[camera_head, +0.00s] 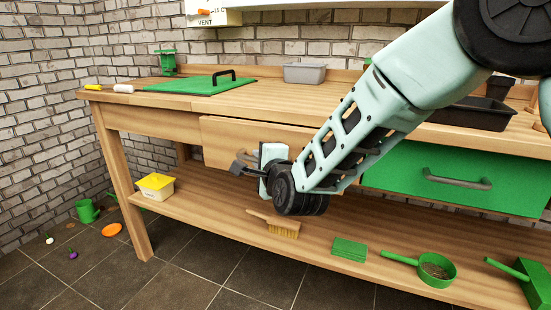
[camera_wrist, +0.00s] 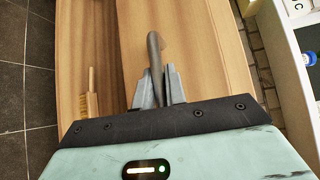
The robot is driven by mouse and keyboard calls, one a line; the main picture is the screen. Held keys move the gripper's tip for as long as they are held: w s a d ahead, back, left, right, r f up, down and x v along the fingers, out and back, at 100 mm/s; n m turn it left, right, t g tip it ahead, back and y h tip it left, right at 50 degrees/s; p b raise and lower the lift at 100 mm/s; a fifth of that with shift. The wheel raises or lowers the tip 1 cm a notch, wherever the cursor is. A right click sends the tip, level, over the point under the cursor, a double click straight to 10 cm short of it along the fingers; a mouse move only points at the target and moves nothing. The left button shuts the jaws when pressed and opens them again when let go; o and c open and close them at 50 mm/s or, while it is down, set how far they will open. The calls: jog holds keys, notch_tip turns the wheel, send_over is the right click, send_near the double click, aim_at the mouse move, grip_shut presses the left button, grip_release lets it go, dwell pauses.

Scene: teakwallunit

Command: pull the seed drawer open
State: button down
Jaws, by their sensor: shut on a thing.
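A wooden drawer front (camera_head: 225,138) is set in the middle of the potting bench, under its top. No label shows on it, and I cannot tell whether it stands slightly out of the bench. In the wrist view, its grey bar handle (camera_wrist: 154,50) rises between my fingers against the light wood front (camera_wrist: 200,45). My gripper (camera_head: 243,164) is at the drawer front and shut on the handle; its fingers (camera_wrist: 160,90) sit on both sides of the bar. My forearm hides the drawer's right part in the head view.
A green drawer (camera_head: 455,182) with a grey handle is to the right. The lower shelf holds a yellow-lidded tub (camera_head: 156,186), a brush (camera_head: 277,226), green pads (camera_head: 349,249) and a green sieve (camera_head: 435,267). Tiled floor (camera_head: 190,270) in front is clear.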

jog(key=s+a+b, duration=0.1)
jog(key=s+a, duration=0.2)
jog(key=s, duration=0.6)
jog(key=s+a+b, duration=0.1)
jog(key=s+a, duration=0.2)
jog(key=s, duration=0.6)
jog(key=shift+s+a+b, duration=0.2)
jog(key=shift+a+b, duration=0.1)
jog(key=shift+b, duration=0.05)
jog(key=c, duration=1.7)
grip_release()
jog(key=p+v, duration=0.2)
jog(key=v, duration=1.5)
jog(key=shift+s, duration=0.2)
